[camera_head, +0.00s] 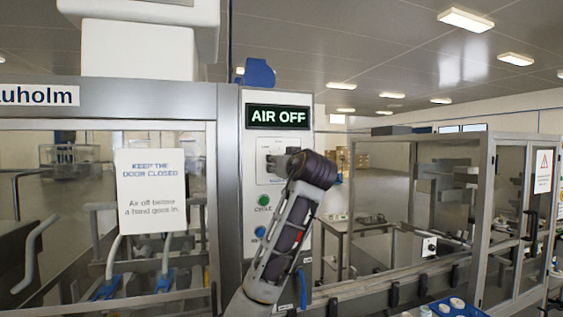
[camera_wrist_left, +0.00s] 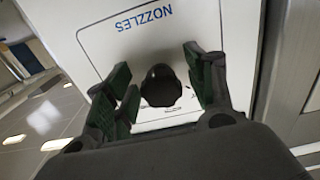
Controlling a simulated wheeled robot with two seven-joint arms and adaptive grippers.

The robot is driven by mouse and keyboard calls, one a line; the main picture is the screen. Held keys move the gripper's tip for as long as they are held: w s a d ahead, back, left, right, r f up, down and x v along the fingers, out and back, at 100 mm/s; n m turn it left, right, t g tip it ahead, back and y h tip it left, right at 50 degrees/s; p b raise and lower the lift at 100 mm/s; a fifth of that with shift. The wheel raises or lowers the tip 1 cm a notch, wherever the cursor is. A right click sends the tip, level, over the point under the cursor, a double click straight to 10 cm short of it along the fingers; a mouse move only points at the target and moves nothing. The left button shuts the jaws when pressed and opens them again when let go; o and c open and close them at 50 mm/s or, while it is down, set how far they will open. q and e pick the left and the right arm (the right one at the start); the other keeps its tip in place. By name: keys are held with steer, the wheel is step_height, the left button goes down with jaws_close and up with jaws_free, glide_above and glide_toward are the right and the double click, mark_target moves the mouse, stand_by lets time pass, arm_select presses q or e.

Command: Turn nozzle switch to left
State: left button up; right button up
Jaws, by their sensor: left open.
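The nozzle switch (camera_wrist_left: 160,86) is a black knob on a white plate lettered NOZZLES (camera_wrist_left: 140,17), seen in the left wrist view. In the head view my left gripper (camera_head: 272,163) reaches the switch plate (camera_head: 268,147) on the control panel, and the arm hides most of the knob. My right gripper is not in view.
A sign above reads AIR OFF (camera_head: 278,116). Below the plate are a green CYCLE button (camera_head: 264,201) and a blue button (camera_head: 260,231), close to my arm. A glazed machine door with a paper notice (camera_head: 151,190) stands left. A glazed enclosure (camera_head: 420,190) stands right.

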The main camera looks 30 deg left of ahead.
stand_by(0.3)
arm_select(q)
steer(key=c, duration=1)
steer(key=shift+w+f, duration=0.1)
steer(key=shift+c, duration=0.2)
steer(key=shift+n+b, duration=1.55)
steer(key=shift+n, duration=0.25)
steer(key=n+b, duration=0.1)
steer(key=n, duration=0.2)
steer(key=shift+w+d+b, duration=0.1)
steer(key=shift+b, duration=0.2)
steer(key=n, duration=0.2)
steer(key=shift+n+b, duration=0.4)
steer(key=n, duration=0.2)
steer(key=shift+n, duration=0.3)
steer(key=n, duration=0.5)
steer(key=shift+r+n, duration=0.2)
steer(key=shift+n, duration=0.2)
steer(key=shift+w, duration=0.1)
